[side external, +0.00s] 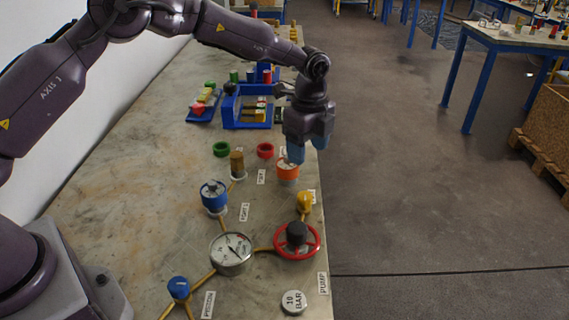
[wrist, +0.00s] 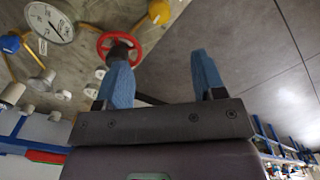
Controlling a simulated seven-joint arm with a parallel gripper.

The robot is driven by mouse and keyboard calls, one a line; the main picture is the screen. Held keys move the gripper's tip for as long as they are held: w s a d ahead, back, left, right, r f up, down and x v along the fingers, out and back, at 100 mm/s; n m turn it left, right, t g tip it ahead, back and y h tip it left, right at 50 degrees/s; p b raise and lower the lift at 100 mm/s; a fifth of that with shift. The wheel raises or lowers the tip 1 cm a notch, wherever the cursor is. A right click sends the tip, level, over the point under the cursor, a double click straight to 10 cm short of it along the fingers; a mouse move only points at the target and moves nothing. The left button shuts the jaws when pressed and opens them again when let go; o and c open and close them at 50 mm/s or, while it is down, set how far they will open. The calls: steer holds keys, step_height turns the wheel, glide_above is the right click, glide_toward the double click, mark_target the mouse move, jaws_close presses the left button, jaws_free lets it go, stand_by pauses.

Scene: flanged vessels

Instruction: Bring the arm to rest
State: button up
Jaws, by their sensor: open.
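My gripper (side external: 297,154) hangs over the right edge of the bench (side external: 120,190), its blue fingers pointing down. An orange flanged vessel (side external: 288,172) stands just below the fingers; I cannot tell whether they touch it. In the wrist view the two fingers of my gripper (wrist: 161,72) are spread apart, with only bare floor and bench edge between them. My arm reaches over the bench from the left, bent at the wrist.
A blue vessel (side external: 213,197), a pressure gauge (side external: 231,252), a red handwheel (side external: 297,241) and a yellow knob (side external: 304,202) stand on the bench nearby. A blue rack (side external: 246,108) stands farther back. Open floor lies right.

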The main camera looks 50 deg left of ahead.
steer(key=s+a+r+n+t, duration=0.2)
steer(key=s+r+n, duration=0.4)
steer(key=s, duration=0.5)
steer(key=s+a+r+n+t, duration=0.1)
steer(key=s+a+r+n, duration=0.2)
steer(key=s, duration=0.8)
steer(key=s+a+r+n+t, duration=0.2)
steer(key=s+r+n, duration=0.6)
steer(key=s+r, duration=0.2)
steer(key=shift+s+a+n+t, duration=0.3)
steer(key=shift+s+a, duration=0.1)
